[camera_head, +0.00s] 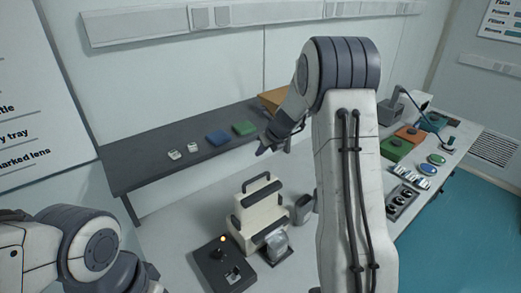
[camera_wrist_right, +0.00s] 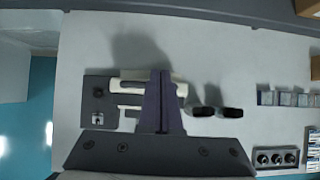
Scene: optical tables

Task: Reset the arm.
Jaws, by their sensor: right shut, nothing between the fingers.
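My right arm rises through the middle of the head view and bends over at its top joint. Its gripper (camera_head: 262,150) hangs in the air above the benches, in front of the grey shelf-table. In the right wrist view the two dark fingers (camera_wrist_right: 161,78) are together, with nothing between them. Below it in the head view stands a cream instrument with dark handles (camera_head: 258,208). Part of this instrument shows behind the fingers in the wrist view (camera_wrist_right: 140,86). My left arm is at the lower left of the head view, and its gripper is outside the picture.
A black control box (camera_head: 222,262) with a lit orange lamp stands beside the instrument. The right bench holds coloured boxes, a lamp and a dark socketed holder (camera_head: 402,202).

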